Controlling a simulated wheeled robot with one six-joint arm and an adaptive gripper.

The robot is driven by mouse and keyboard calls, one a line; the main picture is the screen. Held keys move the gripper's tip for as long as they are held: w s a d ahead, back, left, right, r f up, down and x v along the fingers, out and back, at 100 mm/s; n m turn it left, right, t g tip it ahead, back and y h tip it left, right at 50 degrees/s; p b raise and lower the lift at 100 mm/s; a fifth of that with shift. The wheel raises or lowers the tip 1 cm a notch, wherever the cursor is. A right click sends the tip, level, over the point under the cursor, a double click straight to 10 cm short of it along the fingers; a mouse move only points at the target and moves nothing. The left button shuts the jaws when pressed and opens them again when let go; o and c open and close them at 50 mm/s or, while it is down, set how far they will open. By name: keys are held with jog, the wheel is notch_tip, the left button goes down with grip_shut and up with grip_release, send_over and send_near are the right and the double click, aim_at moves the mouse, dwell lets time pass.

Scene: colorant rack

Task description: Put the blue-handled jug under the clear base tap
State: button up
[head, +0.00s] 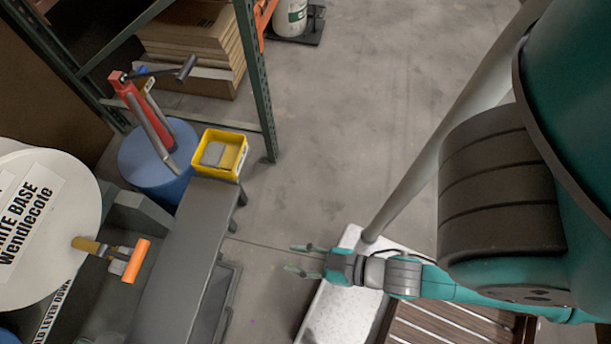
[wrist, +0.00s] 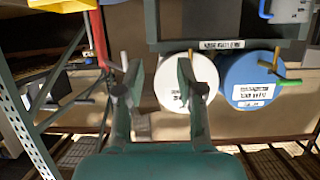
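A pale container with a blue handle, which looks like the jug (wrist: 292,11), is cut off at the top right corner of the wrist view. My gripper (head: 292,259) is open and empty over the floor, right of the grey bench in the head view. Its two fingers (wrist: 160,75) stand apart in the wrist view, nothing between them. Behind them are a white drum (wrist: 204,82) and a blue drum (wrist: 240,72). A tap with a green lever (wrist: 288,82) is at the blue drum. The labels are too small to read, so I cannot tell which tap is clear base.
In the head view, a white base drum (head: 75,215) has an orange-handled tap (head: 136,261). A grey bench (head: 192,235) stands beside it, with a yellow bin (head: 240,146) at its far end. A blue drum (head: 150,180) and green rack post (head: 258,90) stand behind.

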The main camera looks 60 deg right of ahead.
jog(key=s+d+r+m+h, duration=0.1)
jog(key=s+d+r, duration=0.1)
jog(key=r, duration=0.2)
jog(key=s+d+r+m+t+h, duration=0.1)
jog(key=s+d+r, duration=0.1)
jog(key=s+r, duration=0.1)
jog(key=shift+r+h, duration=0.4)
jog(key=shift+r, duration=0.25)
jog(key=shift+s, duration=0.1)
dwell(1.7)
